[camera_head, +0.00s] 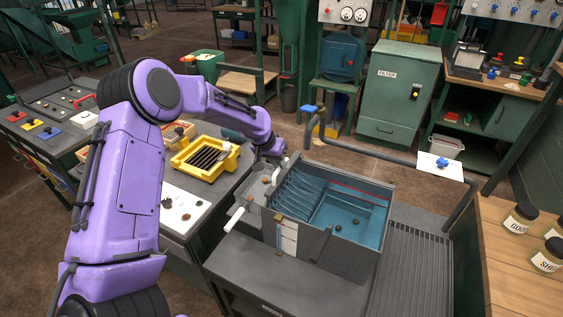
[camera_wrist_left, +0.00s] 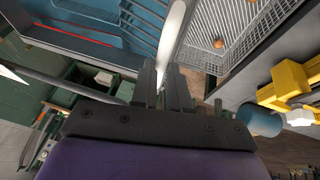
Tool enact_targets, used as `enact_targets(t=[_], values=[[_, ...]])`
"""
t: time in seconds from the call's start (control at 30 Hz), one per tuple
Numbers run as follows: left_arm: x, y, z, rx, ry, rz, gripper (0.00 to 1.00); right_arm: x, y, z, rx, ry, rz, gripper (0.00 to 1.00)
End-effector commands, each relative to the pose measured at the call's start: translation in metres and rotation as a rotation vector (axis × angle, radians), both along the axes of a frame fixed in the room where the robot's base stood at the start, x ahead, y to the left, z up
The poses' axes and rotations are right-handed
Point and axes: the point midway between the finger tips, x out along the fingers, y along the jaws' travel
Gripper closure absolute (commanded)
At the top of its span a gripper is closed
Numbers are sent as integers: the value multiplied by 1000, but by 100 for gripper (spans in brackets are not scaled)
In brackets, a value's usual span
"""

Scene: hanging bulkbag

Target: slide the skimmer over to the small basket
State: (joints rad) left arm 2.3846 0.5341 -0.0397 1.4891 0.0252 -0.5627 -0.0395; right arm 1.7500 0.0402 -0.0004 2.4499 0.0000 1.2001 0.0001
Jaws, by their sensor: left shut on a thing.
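My left gripper (camera_head: 275,152) is at the back edge of the tank (camera_head: 335,262), near the small basket (camera_head: 256,186). In the left wrist view, its fingers (camera_wrist_left: 171,88) are shut on the pale rod of the skimmer (camera_wrist_left: 172,42). The rod runs between the blue-finned tank (camera_wrist_left: 92,40) on the left and the wire-mesh small basket (camera_wrist_left: 205,50) on the right. Small brown lumps lie in the basket. The skimmer's far end is out of the wrist view, and my gripper hides its held part in the head view. My right gripper is not in view.
A white cylinder (camera_head: 234,219) sticks out at the tank's front left. A yellow tray (camera_head: 205,158) stands on the left bench. A grey pipe (camera_head: 395,160) arches behind the tank. Dark lumps lie in the blue water. Jars (camera_head: 520,218) stand on the right table.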

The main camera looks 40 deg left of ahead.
Motion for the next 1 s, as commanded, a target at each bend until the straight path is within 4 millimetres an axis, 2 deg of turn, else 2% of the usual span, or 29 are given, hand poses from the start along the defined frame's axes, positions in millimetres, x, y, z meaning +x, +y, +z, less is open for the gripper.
enact_targets(t=[0.07,0.1,0.17,0.2,0.47,0.57,0.8,1.0], values=[[1,2,2,2,-4,3,100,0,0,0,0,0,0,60],[1,2,2,2,-5,3,82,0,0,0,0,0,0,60],[1,2,2,2,-5,4,63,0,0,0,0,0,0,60],[1,2,2,2,-5,4,60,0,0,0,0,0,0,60],[1,1,2,1,-4,2,60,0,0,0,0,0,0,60],[-3,2,10,2,-6,2,60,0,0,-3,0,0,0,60],[-25,9,61,1,-9,4,60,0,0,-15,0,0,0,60],[-40,14,90,1,-4,3,60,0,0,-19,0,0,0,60]])
